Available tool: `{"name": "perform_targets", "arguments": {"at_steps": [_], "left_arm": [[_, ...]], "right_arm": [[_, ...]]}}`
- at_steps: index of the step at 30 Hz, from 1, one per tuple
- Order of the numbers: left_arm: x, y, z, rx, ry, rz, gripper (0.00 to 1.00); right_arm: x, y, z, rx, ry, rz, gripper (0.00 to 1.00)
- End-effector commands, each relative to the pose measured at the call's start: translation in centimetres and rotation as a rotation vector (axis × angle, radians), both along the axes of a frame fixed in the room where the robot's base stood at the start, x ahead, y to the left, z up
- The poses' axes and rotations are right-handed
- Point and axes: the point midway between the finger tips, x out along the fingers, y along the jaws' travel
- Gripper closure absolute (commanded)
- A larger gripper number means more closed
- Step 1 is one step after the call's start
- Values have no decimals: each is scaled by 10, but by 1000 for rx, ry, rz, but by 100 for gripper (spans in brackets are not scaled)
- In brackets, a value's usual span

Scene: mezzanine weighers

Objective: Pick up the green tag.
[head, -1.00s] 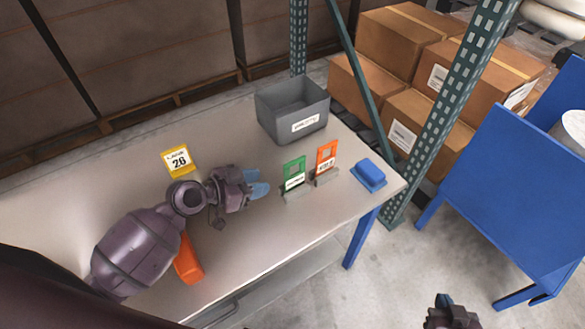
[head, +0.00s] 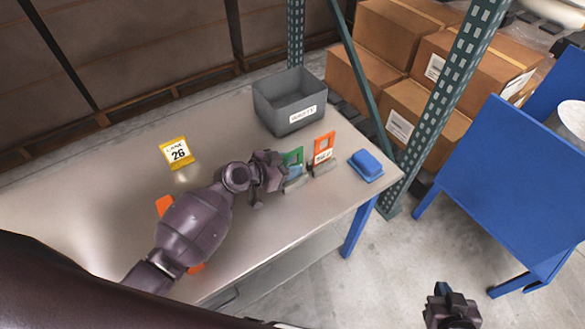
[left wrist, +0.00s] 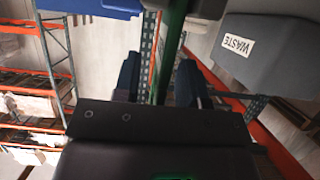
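The green tag (head: 294,155) stands upright in a small grey holder (head: 297,183) on the table, partly hidden by my left gripper. My left gripper (head: 291,171) has reached the tag from the left. In the left wrist view its two blue fingers (left wrist: 158,80) are apart, with the green tag (left wrist: 173,35) seen edge-on between them. A gap shows beside the tag, so the fingers do not look closed on it. My right gripper (head: 451,305) is low at the right, off the table; its fingers are too unclear to judge.
An orange tag (head: 324,146) stands in its holder just right of the green one. A blue block (head: 366,164) lies farther right. A grey bin (head: 290,112) labelled WASTE stands behind. A yellow lane sign (head: 178,153) is at left; an orange object (head: 164,206) lies partly under my arm.

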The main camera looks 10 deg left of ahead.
Motion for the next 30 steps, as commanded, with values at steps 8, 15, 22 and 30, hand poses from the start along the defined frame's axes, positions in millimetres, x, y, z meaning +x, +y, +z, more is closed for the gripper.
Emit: {"name": "perform_targets", "arguments": {"at_steps": [8,15,22,30], "left_arm": [[1,-1,-1,0,0,1,65],[1,-1,-1,0,0,1,100],[1,-1,-1,1,-1,1,100],[1,-1,14,2,-3,-2,100]], "right_arm": [[3,2,2,4,-8,-1,100],[-1,1,0,4,0,-3,100],[-7,0,-3,2,12,-5,100],[-6,-1,0,0,11,-2,100]]}}
